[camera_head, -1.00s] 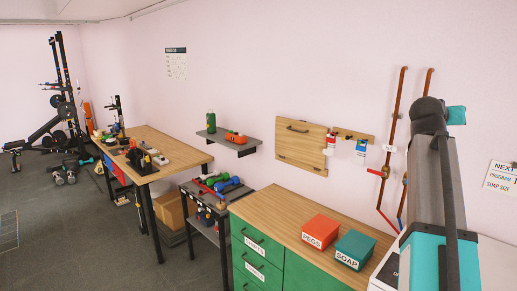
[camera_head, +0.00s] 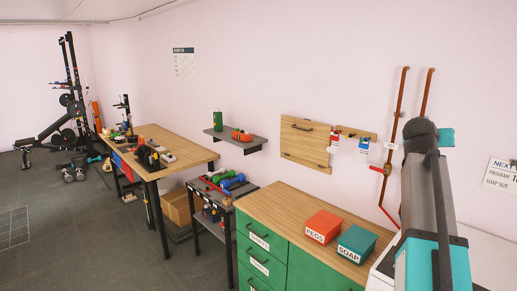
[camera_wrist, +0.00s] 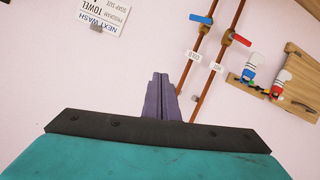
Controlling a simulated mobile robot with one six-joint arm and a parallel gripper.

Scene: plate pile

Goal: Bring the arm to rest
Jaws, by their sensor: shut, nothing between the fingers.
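My gripper (camera_wrist: 160,92) shows in the wrist view as two dark purple fingers pressed together, with nothing between them. It points at the pink wall, with the pipes just to its right. My grey and teal arm stands at the right of the head view, in front of the wall and beside the green cabinet. The fingers cannot be made out in the head view.
Copper pipes (camera_head: 396,125) with valves run up the wall near my arm. A red PEGS box (camera_head: 323,227) and a teal SOAP box (camera_head: 356,243) sit on the green cabinet (camera_head: 285,262). A workbench (camera_head: 190,151) stands farther left. The floor at left is open.

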